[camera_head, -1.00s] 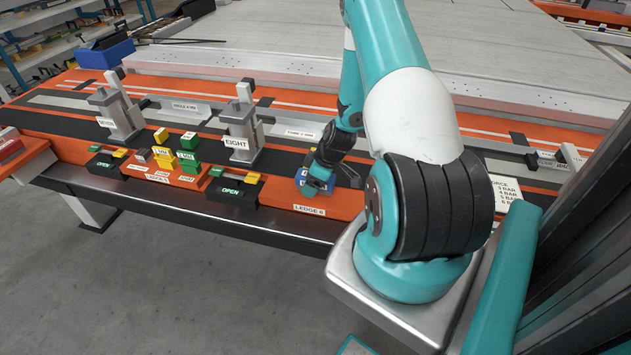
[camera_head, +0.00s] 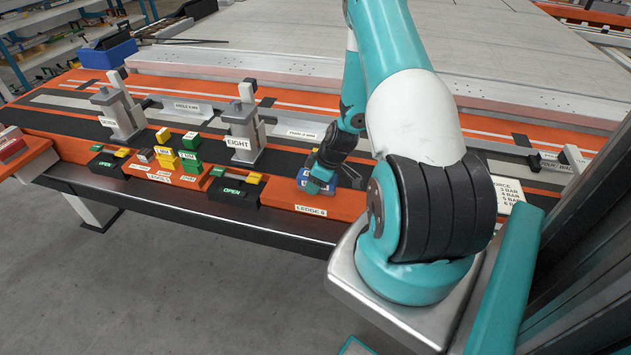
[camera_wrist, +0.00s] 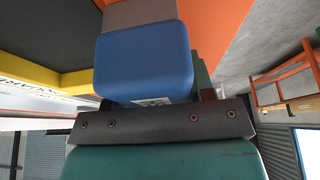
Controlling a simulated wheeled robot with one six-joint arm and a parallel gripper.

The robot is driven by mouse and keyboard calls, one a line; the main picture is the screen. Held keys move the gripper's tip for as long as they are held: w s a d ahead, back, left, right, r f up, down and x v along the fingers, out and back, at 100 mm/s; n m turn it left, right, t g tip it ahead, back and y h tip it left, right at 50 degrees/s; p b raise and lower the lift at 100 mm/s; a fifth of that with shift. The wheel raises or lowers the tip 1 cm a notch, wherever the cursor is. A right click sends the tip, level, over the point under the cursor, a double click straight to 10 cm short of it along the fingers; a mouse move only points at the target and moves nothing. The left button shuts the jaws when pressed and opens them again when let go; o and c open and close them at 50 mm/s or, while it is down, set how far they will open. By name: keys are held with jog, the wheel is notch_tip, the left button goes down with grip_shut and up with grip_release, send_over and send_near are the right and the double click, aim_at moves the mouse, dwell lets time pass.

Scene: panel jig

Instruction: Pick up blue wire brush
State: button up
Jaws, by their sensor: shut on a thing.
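The blue wire brush (camera_wrist: 145,62) fills the upper middle of the wrist view as a rounded blue block, with a grey part beyond it. A small pale label shows at its near edge. My gripper (camera_head: 319,184) is low over the orange ledge marked LEDGE 8 (camera_head: 345,205) in the head view, and is shut on the brush. In the head view blue shows at the gripper's end, but the brush is mostly hidden by the gripper. I cannot tell whether the brush touches the ledge.
Left of my gripper stand a grey post marked EIGHT (camera_head: 243,130), a black block marked OPEN (camera_head: 232,194) and several yellow and green blocks (camera_head: 172,152). A second grey post (camera_head: 122,118) stands farther left. A blue bin (camera_head: 106,55) is at the back left.

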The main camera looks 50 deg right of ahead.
notch_tip(320, 180, up, 20)
jog(key=b, duration=0.2)
jog(key=shift+r+b, duration=0.15)
jog(key=shift+b, duration=0.15)
